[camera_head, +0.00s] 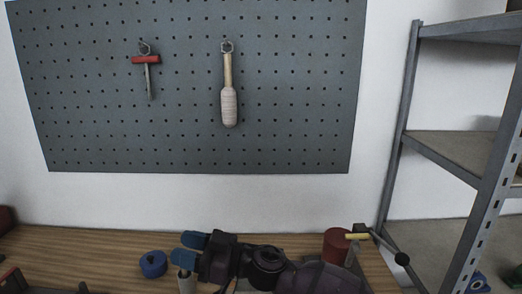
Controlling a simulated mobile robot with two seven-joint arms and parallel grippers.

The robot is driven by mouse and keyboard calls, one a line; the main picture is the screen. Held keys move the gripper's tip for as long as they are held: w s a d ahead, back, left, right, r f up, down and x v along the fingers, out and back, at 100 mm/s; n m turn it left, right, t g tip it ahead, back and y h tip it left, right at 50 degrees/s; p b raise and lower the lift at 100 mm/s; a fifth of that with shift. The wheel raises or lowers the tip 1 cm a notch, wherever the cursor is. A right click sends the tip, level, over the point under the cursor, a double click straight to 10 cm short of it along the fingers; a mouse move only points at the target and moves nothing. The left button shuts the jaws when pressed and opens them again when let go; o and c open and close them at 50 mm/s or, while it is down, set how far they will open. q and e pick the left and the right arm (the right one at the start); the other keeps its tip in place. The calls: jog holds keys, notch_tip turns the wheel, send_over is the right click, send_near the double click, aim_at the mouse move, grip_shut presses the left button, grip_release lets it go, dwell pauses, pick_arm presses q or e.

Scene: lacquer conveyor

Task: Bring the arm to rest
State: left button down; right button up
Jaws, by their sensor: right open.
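My right gripper (186,248) is over the wooden bench, low in the middle of the head view. Its two blue fingertips point left and stand apart, with nothing seen between them. My right arm runs from it to the right along the bottom of the picture. A pale upright cylinder (186,282) stands close below the fingertips; I cannot tell if they touch. My left gripper is not in view.
A blue round item (153,264) lies on the wooden bench (80,242) left of the gripper. A red cylinder (337,244) and a lever with a black ball (402,259) are at right. A pegboard (300,100) hangs behind; a metal shelf (455,155) stands right.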

jog(key=s+d+f+m+t+h, duration=0.1)
jog(key=d+f+m+t+h, duration=0.4)
jog(key=d, duration=0.4)
jog(key=d+f+m+t+h, duration=0.2)
jog(key=d+m+t+h, duration=0.3)
jog(key=d, duration=0.4)
jog(key=s+d+f+m+t+h, duration=0.1)
jog(key=d+f+m+t+h, duration=0.25)
jog(key=d+m+h, duration=0.4)
jog(key=s+d+f+g+h, duration=0.1)
jog(key=s+d+f+g, duration=0.4)
jog(key=s, duration=0.4)
jog(key=s+d+f+n+g+h, duration=0.1)
jog(key=s+d+f+g, duration=0.15)
jog(key=s+d, duration=0.45)
jog(key=s+d+f+g+h, duration=0.1)
jog(key=s+d+f+g, duration=0.3)
jog(key=s, duration=0.6)
jog(key=w+f+n+t, duration=0.1)
jog(key=w+f+t, duration=0.6)
jog(key=f, duration=0.3)
jog(key=shift+d+t, duration=0.3)
jog(key=shift+d, duration=0.15)
jog(key=shift+o, duration=0.5)
jog(key=shift+w+r+y, duration=0.1)
jog(key=shift+y, duration=0.15)
